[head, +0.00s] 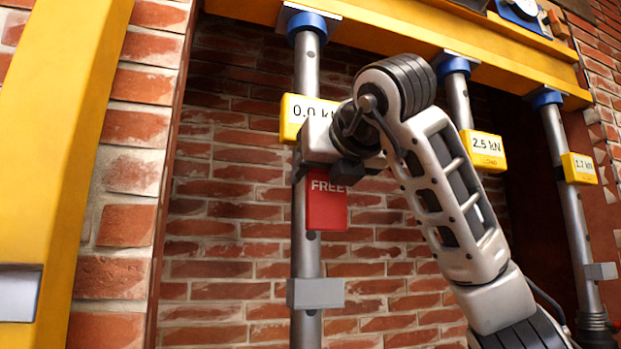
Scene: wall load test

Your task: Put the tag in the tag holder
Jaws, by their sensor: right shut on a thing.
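A red tag (326,208) reading "FREE" hangs upright below my right gripper (328,172), in front of the left steel prop (306,250). The gripper is shut on the tag's upper part, and its hand hides the tag's top edge and the fingertips. A grey tag holder (315,294) is fixed on the left prop, a short way below the tag, with a gap between them. Another grey holder (600,271) is on the right prop. My left gripper is not in view.
Yellow load displays sit on the props: the left (294,118) reads 0.0 kN and is partly hidden, the middle (482,150) reads 2.5 kN. A yellow beam (400,35) crosses above. Brick wall (225,230) lies behind. My right arm covers the middle prop's lower part.

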